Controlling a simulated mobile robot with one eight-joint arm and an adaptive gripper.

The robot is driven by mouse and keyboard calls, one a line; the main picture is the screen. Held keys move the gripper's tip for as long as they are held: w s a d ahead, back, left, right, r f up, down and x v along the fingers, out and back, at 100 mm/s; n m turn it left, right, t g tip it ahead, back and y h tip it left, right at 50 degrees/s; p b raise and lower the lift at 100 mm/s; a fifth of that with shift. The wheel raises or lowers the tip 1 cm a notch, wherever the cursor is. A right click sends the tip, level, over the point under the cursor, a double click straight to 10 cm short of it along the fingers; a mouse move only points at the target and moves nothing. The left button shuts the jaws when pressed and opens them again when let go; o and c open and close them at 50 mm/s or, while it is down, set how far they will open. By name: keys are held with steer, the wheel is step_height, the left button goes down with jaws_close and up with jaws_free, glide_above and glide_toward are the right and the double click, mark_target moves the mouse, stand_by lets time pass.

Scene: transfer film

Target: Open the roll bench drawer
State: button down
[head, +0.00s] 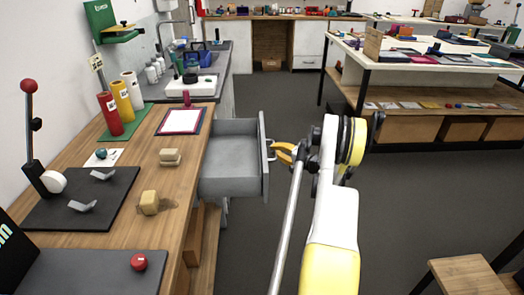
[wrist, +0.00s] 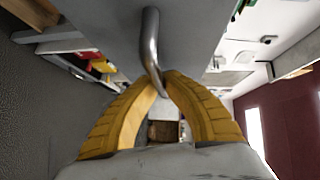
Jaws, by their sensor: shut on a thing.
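The roll bench drawer (head: 232,160) is a grey box pulled well out from the right side of the wooden bench. Its inside looks empty. Its front panel faces right and carries a metal bar handle (wrist: 152,50). My gripper (head: 278,150), with yellow fingers, is at the outer side of the drawer front. In the wrist view my gripper (wrist: 166,88) has its fingertips closed around the lower part of the handle. In the head view the handle is mostly hidden by the fingers.
The wooden bench top (head: 190,200) holds a lever press, rolls, blocks and a framed sheet (head: 182,121). A long table with shelves (head: 430,75) stands at the back right. A wooden stool (head: 465,272) is at the lower right. Grey floor between them is clear.

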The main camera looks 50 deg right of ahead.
steer(key=shift+s+d, duration=0.85)
steer(key=c, duration=1.5)
jaws_free()
steer(key=shift+o, duration=0.2)
steer(key=s+a+r, duration=0.1)
steer(key=s, duration=1)
steer(key=shift+s+r, duration=0.3)
steer(key=shift+s, duration=0.1)
